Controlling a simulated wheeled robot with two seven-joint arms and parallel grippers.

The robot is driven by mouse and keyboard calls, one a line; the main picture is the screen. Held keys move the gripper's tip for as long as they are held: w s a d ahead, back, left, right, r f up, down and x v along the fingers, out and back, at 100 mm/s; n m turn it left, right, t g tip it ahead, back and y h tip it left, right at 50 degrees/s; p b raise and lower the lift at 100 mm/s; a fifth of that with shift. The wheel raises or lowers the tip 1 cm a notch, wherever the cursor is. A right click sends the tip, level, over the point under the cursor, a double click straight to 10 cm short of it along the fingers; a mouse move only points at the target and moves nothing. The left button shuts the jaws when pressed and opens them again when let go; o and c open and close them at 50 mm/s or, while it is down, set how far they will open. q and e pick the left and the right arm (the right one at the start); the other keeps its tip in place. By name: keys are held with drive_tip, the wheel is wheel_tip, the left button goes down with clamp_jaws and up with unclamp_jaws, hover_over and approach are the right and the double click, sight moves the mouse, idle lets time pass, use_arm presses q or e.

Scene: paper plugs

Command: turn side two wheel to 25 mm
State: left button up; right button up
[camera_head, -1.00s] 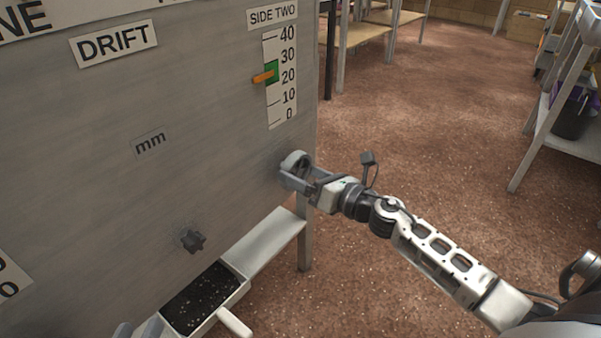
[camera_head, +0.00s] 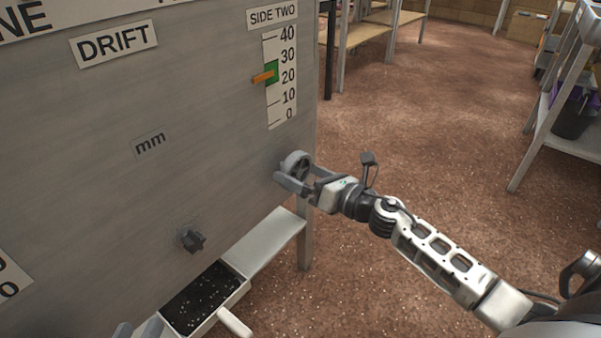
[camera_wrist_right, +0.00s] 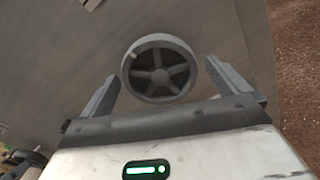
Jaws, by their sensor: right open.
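The side two wheel (camera_head: 297,162) is a grey spoked handwheel on the panel, low near its right edge. It also shows in the right wrist view (camera_wrist_right: 159,68), with a small pale knob at its upper left rim. My right gripper (camera_head: 289,172) is open, with one finger on either side of the wheel and gaps showing in the wrist view. The SIDE TWO scale (camera_head: 286,99) runs from 0 to 40. Its orange pointer (camera_head: 264,77) stands between 20 and 30, at the green band (camera_head: 272,72).
A dark star-shaped knob (camera_head: 191,240) sits lower left on the panel. Below it is a tray (camera_head: 238,290) of dark material with a pale handle. A shelf unit (camera_head: 575,137) stands at the right. The brown floor between is clear.

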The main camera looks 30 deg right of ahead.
sight(300, 174)
drive_tip(key=shift+s, duration=0.1)
drive_tip(key=shift+v, duration=1.9)
drive_tip(key=shift+b+v, duration=0.55)
drive_tip(key=shift+v, duration=1.45)
